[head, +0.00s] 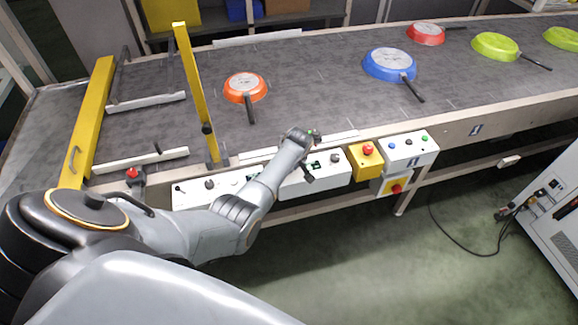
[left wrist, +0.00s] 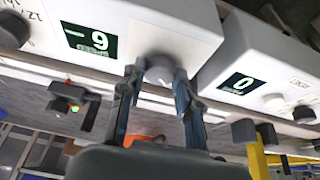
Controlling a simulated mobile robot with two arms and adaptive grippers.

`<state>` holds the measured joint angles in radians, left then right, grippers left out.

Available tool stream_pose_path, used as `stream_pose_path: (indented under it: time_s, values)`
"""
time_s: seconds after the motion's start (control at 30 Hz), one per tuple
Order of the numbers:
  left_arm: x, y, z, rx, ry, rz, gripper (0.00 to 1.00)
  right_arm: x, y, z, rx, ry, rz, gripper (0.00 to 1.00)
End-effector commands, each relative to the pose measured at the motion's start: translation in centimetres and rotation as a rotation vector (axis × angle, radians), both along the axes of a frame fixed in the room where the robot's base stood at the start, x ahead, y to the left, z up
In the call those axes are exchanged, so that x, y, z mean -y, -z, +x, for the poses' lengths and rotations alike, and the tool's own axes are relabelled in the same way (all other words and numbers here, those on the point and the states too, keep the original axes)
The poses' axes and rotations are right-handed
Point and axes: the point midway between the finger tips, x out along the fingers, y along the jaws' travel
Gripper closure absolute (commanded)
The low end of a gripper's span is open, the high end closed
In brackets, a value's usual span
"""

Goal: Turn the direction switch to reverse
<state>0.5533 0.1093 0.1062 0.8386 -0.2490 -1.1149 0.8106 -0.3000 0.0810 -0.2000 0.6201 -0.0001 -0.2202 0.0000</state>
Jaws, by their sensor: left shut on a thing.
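My left gripper (left wrist: 156,85) is at the white control box (left wrist: 125,28) in the left wrist view. My right gripper is not in view.
The conveyor (head: 310,95) carries an orange pan (head: 245,87), a blue pan (head: 388,64) and other pans. A yellow box (head: 365,160) with a red button and a white button box (head: 408,150) stand right of the gripper. A yellow frame (head: 192,85) rises at left.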

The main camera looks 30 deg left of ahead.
Motion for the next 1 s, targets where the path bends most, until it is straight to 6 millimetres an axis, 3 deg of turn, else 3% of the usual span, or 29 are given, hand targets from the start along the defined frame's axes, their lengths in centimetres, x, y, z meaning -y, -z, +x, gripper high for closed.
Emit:
stream_pose_path:
  time_s: [0.23, 0.27, 0.37, 0.77, 1.0]
  values:
    - [0.0, 0.0, 0.0, -0.001, -0.002, -0.002, 0.99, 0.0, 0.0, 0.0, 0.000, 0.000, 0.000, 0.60]
    - [0.0, 0.0, 0.0, -0.001, -0.002, -0.002, 0.65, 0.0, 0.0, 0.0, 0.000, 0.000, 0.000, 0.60]
    - [0.0, 0.0, 0.0, -0.001, -0.002, -0.002, 0.45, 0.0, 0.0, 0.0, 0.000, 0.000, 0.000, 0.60]
    - [0.1, -0.3, -0.1, -0.001, 0.000, -0.001, 0.44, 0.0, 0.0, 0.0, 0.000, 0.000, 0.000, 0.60]
    - [0.9, -2.8, -0.7, 0.003, -0.001, -0.001, 0.44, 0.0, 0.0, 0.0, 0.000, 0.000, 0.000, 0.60]
